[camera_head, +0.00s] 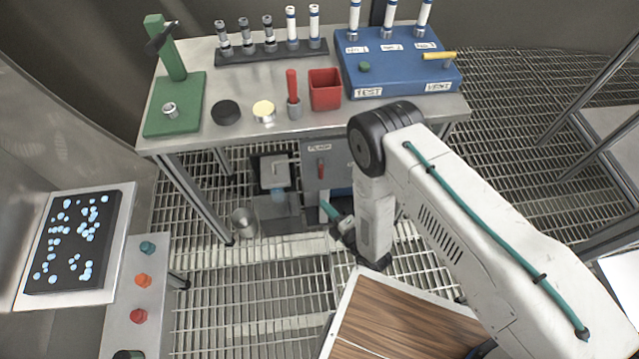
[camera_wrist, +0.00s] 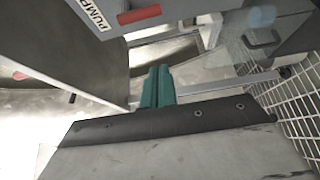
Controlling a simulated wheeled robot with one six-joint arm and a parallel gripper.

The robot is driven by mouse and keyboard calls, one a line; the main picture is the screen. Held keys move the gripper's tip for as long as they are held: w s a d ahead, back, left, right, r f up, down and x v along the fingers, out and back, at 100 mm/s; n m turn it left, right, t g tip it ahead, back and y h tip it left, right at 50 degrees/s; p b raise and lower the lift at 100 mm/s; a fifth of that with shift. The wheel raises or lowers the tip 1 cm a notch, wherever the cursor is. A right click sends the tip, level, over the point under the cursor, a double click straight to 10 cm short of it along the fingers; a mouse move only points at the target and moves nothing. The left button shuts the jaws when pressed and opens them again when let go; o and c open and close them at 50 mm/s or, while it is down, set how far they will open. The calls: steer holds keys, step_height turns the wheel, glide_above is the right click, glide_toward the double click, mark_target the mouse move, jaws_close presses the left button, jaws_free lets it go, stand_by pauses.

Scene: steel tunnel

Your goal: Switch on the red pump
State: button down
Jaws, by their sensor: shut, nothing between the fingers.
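A grey panel (camera_head: 330,160) labelled PUMP stands under the steel table, with a red lever (camera_head: 321,170) upright on its face. In the wrist view the red lever (camera_wrist: 138,14) is at the top edge, next to the PUMP label (camera_wrist: 97,14). My gripper (camera_head: 328,210) is low, just below the panel, partly hidden by my arm. In the wrist view its teal fingers (camera_wrist: 157,87) are shut together with nothing between them. They appear apart from the lever.
A box with a tap (camera_head: 273,171) and a metal cup (camera_head: 243,222) stand left of the panel. The table (camera_head: 250,128) above carries a green stand, a red cup and a blue test block (camera_head: 400,75). A button console (camera_head: 140,300) is at left.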

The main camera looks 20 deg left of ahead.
mark_target(321, 169)
steer(key=x, duration=1)
steer(key=shift+w+d+r, duration=0.1)
steer(key=shift+w+d, duration=1.3)
steer(key=shift+d, duration=0.1)
steer(key=shift+s+a, duration=0.1)
